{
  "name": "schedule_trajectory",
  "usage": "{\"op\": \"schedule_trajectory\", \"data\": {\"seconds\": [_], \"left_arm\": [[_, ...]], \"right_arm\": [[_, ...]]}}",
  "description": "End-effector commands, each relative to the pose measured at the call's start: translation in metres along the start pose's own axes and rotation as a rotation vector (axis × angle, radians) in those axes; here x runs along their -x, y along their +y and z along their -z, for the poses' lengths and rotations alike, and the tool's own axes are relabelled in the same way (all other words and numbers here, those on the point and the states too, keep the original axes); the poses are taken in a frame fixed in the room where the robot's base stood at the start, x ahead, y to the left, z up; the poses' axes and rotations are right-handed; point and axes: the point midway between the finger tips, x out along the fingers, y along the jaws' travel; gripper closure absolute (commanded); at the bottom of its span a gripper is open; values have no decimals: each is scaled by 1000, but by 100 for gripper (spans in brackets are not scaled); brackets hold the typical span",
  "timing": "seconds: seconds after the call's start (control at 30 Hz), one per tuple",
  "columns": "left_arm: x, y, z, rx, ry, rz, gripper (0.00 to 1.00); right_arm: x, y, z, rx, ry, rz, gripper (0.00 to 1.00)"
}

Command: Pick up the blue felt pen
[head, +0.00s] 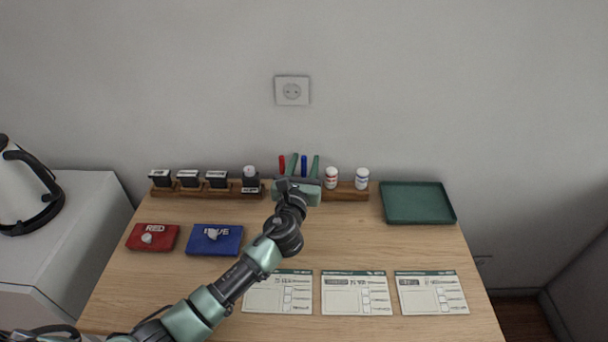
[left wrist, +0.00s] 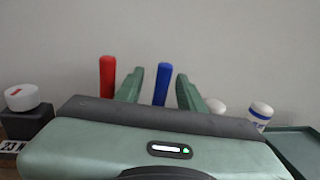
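The blue felt pen (head: 304,165) stands upright in the wooden rack at the back of the table, and its upper part also shows in the left wrist view (left wrist: 162,83). My left gripper (head: 304,158) is open, with one green finger on each side of the blue pen. In the left wrist view, the fingers (left wrist: 159,80) stand apart from the pen, with a gap on both sides. I cannot tell how far the fingers reach past it. The pen's lower part is hidden behind my gripper body. My right gripper is in neither view.
A red pen (head: 282,165) stands just left of the left finger. Stamps (head: 189,179) and two white bottles (head: 331,178) share the rack (head: 346,192). Red (head: 166,241) and blue (head: 229,246) ink pads, several paper forms (head: 356,305) and a green tray (head: 418,216) lie on the table.

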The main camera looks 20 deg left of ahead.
Motion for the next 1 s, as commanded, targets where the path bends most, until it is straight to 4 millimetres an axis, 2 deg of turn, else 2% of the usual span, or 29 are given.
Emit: {"op": "schedule_trajectory", "data": {"seconds": [0.13, 0.37, 0.43, 0.5, 0.53, 0.87, 1.0], "left_arm": [[-14, -1, 1, 0, 1, 1, 61], [-16, -1, 0, 0, 0, 1, 61], [-16, -1, 0, 0, 0, 1, 75], [-16, -1, 0, 0, 0, 1, 95], [-16, -1, 0, 0, 0, 1, 100], [-15, -1, 0, 0, 0, 1, 100], [-16, 0, -7, 1, -1, 2, 100]], "right_arm": [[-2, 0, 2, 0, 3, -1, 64], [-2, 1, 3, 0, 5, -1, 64], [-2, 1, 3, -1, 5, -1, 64], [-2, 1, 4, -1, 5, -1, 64], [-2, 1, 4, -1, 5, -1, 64], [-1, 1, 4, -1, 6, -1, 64], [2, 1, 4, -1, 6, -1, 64]]}}
